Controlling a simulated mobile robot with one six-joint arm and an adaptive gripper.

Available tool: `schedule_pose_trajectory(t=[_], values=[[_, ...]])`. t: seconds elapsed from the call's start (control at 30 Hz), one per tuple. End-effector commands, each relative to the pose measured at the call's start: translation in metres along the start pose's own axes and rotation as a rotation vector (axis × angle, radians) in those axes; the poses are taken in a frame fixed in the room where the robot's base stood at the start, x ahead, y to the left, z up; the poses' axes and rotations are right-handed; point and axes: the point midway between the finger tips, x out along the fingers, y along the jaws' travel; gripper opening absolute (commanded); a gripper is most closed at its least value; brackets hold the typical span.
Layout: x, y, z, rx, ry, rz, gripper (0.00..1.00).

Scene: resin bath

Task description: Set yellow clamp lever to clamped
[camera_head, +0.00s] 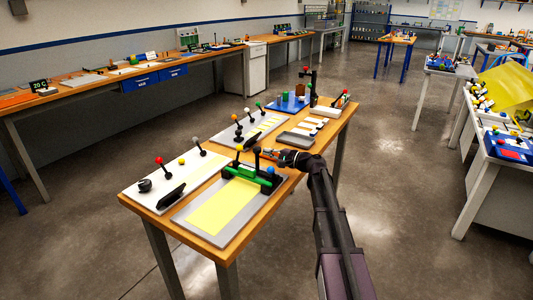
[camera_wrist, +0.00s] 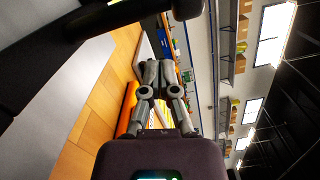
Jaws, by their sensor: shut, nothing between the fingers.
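The nearest grey plate (camera_head: 187,218) bears a yellow panel (camera_head: 222,206) and a green bar (camera_head: 243,173) between black mounts. My gripper (camera_head: 284,156) is just right of these levers, apart from the yellow knob. Its fingers look closed and empty in the wrist view (camera_wrist: 158,72). The yellow lever cannot be made out in the wrist view.
Another board with several levers (camera_head: 237,125) and a grey tray (camera_head: 296,139) lie behind. A dark bar (camera_wrist: 95,18) is close to the wrist camera.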

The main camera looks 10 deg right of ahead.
Motion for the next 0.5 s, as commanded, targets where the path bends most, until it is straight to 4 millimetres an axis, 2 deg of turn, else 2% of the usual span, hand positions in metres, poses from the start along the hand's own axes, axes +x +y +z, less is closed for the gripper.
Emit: schedule_pose_trajectory(t=[0.5], values=[[-0.0064, 0.0082, -0.0048, 0.089, -0.069, -0.022, 0.00]])
